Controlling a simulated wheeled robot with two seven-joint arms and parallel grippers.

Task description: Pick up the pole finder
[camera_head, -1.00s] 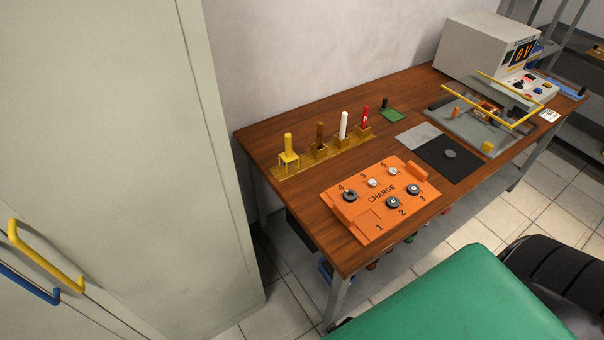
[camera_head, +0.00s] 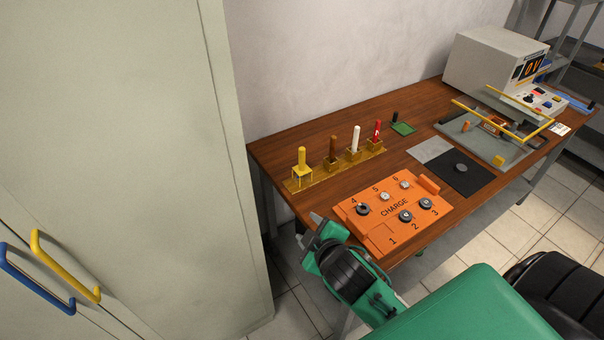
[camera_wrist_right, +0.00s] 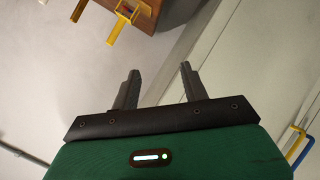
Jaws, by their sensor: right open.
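A yellow rack (camera_head: 298,184) stands near the table's back left edge. It holds upright tools: a yellow-handled one (camera_head: 302,158), a brown one (camera_head: 333,146), a white one (camera_head: 355,138) and a red one with a white mark (camera_head: 377,130). I cannot tell by sight which is the pole finder. My right gripper (camera_head: 316,231) is by the table's front left corner, apart from the rack. In the right wrist view its two fingers (camera_wrist_right: 160,72) are spread and empty, with a yellow frame (camera_wrist_right: 122,20) beyond them. My left gripper is not in view.
An orange CHARGE board (camera_head: 380,235) lies on the wooden table in front of the rack. A black mat (camera_head: 470,182), a grey rig with yellow bars (camera_head: 500,150) and a display box (camera_head: 490,65) stand further right. A tall cabinet (camera_head: 130,130) is at left.

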